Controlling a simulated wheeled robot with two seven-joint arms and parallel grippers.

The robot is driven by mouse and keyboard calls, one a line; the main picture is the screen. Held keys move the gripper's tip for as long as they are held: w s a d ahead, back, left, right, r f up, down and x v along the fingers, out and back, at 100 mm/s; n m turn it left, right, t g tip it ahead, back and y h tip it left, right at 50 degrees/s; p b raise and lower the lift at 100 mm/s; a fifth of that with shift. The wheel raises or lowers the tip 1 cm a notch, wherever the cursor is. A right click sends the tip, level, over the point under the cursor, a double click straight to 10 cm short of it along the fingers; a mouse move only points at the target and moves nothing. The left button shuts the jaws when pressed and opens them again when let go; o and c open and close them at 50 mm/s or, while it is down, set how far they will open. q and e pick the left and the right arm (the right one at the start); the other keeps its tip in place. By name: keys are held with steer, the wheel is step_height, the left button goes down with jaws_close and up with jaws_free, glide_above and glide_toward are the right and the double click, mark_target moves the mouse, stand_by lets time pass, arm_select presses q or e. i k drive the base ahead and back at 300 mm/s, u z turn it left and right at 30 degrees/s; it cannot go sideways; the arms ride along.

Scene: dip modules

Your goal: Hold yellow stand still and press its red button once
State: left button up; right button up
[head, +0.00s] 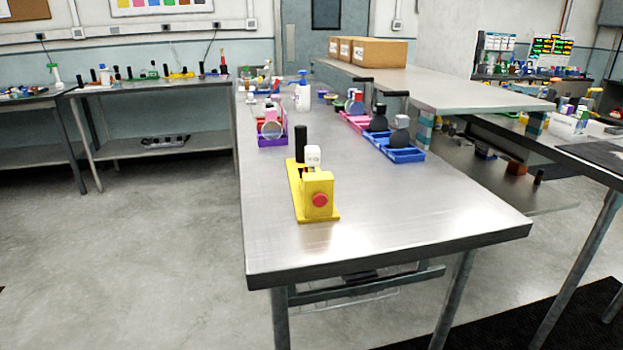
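The yellow stand (317,190) stands upright on the near part of the metal table, left of the table's middle. Its round red button (320,200) is on the near face, turned toward me. Neither of my grippers shows in the head view, and nothing touches the stand.
The metal table (420,207) is clear around the stand and toward its near edge. Behind are a purple tray (273,141), blue trays (405,155) and a white bottle (302,97). A raised shelf (440,88) with cardboard boxes (378,52) runs along the right.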

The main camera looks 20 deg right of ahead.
mark_target(321, 200)
steer(key=u, duration=1.15)
steer(key=i, duration=3.3)
steer(key=z, duration=4.25)
steer(key=i, duration=0.95)
steer(key=k, duration=0.45)
